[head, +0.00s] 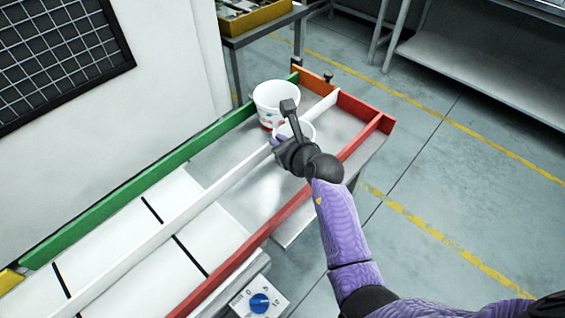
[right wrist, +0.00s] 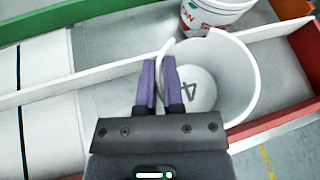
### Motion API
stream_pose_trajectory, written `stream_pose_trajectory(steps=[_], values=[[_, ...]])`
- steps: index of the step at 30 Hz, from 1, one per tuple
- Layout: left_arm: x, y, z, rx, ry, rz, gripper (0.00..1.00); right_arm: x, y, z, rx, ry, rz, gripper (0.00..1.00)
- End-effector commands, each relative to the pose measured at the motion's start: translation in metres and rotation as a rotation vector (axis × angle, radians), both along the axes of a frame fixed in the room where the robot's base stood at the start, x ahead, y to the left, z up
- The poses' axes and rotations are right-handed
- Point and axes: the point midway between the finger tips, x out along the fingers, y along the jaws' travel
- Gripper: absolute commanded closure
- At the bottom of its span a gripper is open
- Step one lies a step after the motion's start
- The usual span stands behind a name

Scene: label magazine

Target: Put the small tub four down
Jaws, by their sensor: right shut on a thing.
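The small tub four (head: 308,130) is white and open at the top. In the right wrist view the inside of the small tub (right wrist: 236,85) shows a dark 4 on its bottom. My right gripper (right wrist: 163,85) is shut on the tub's rim, one purple finger each side of the wall. In the head view my right gripper (head: 280,140) partly hides the tub. The tub is at the far end of the lane, by the white divider (head: 225,178). I cannot tell whether its base touches the floor. My left gripper is not in view.
A larger white tub (head: 275,95) with red print stands in the neighbouring lane, beside the green rail (head: 150,180). A red rail (head: 290,212) and an orange-red end wall (head: 350,105) bound the lanes. White panels lie nearer me. A blue-knob box (head: 260,302) sits at the front.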

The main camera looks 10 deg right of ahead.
Motion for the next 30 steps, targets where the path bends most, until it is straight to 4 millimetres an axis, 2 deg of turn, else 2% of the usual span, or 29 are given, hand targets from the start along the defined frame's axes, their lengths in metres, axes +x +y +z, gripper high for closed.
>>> stream_pose_trajectory(steps=[1,7,10,12,19,20,24,25,30], values=[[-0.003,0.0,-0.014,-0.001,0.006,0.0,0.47,0.0,0.0,-0.021,0.0,0.004,-0.001,1.0],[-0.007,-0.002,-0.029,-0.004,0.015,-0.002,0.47,0.0,0.0,-0.049,0.0,0.002,-0.001,1.0],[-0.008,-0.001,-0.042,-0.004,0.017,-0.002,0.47,0.0,0.0,-0.07,0.0,0.003,-0.001,1.0],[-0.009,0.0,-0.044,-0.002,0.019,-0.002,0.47,0.0,0.0,-0.075,0.001,0.001,-0.002,1.0],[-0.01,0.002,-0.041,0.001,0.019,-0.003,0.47,0.0,0.0,-0.071,0.001,0.0,-0.001,1.0],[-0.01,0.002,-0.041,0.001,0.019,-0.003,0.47,0.0,0.0,-0.071,0.001,0.0,-0.001,0.86],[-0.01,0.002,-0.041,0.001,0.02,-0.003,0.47,0.0,0.0,-0.071,0.001,0.0,-0.001,0.57],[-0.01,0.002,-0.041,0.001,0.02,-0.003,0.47,0.0,0.0,-0.071,0.001,0.0,-0.001,0.53],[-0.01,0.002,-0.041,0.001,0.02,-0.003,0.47,0.0,0.0,-0.071,0.001,-0.001,-0.001,0.53]])
